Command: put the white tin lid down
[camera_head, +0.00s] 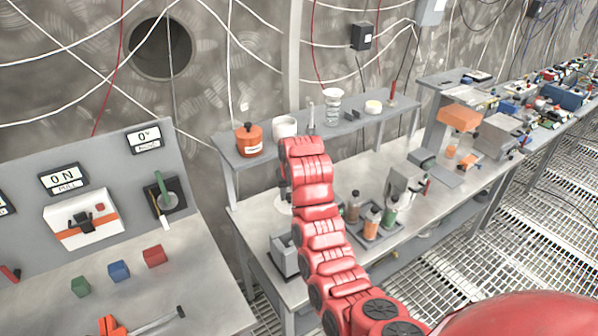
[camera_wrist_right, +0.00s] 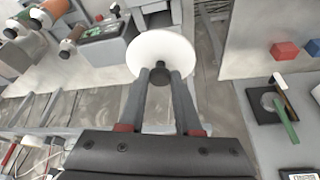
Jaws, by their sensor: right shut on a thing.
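The white tin lid (camera_wrist_right: 148,52) is a round white disc with a dark knob (camera_wrist_right: 159,76) in the right wrist view. My right gripper (camera_wrist_right: 160,82) is shut on that knob, one finger on each side, with the disc just beyond the fingertips. In the head view my red right arm reaches out over the workbench (camera_head: 258,217), and its links hide the gripper. A white sliver shows beside the arm, and I cannot tell if it is the lid. A white tin (camera_head: 285,125) stands on the raised shelf (camera_head: 225,147). My left gripper is not in view.
An orange pot (camera_head: 249,139) and a glass jar (camera_head: 332,107) stand on the shelf. A grey tray with bottles (camera_head: 372,222) lies right of my arm. A grey box (camera_head: 284,256) is at the bench's front left. The left panel table holds several coloured cubes (camera_head: 119,270).

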